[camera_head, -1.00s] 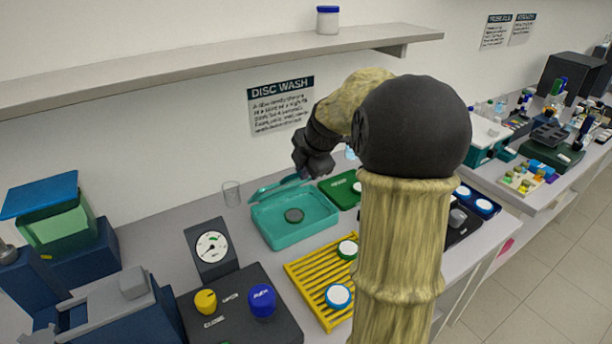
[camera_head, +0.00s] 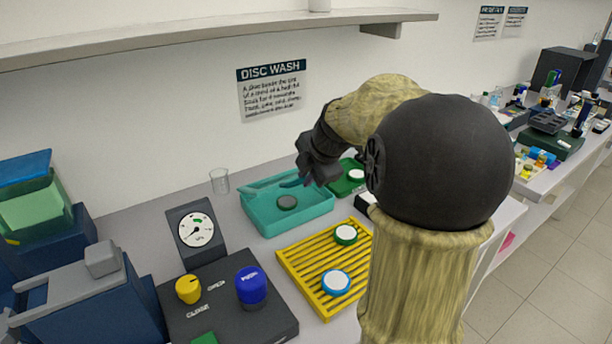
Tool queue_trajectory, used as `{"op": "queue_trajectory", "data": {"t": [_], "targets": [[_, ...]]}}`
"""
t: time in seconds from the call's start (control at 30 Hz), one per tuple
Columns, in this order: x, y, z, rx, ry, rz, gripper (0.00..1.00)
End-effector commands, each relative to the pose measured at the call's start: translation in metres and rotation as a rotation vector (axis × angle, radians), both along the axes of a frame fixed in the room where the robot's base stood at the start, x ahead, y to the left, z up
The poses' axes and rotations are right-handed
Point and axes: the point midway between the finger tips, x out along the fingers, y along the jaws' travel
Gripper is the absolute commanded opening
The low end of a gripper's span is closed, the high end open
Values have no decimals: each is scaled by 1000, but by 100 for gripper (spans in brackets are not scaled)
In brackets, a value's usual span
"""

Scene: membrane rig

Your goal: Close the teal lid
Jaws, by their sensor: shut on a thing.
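My gripper (camera_head: 306,182) is at the back right of the tray, pointing down, and appears shut on the teal piece. The fingertips are small and dark, so the exact grip is hard to see. No wide teal lid panel is clearly visible. My arm hides the area to the right.
A clear beaker (camera_head: 219,181) stands left of the tray, and a green tray (camera_head: 346,187) to its right. In front are a yellow rack (camera_head: 303,268) with two round caps, a gauge (camera_head: 195,228) and a black panel with knobs (camera_head: 220,318). A shelf (camera_head: 200,32) runs above.

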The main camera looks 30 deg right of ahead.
Motion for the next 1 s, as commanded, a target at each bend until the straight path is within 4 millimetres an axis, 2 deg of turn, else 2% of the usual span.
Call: {"op": "queue_trajectory", "data": {"t": [0.43,0.47,0.53,0.57,0.87,1.0], "targets": [[-2,-2,0,-2,1,-3,0],[-2,-2,0,-2,1,-3,18],[-1,-2,0,-2,1,-3,32],[-1,-2,0,-2,1,-2,34],[-1,-1,1,-1,0,-1,34],[-6,-2,9,-2,-2,-2,34]]}}
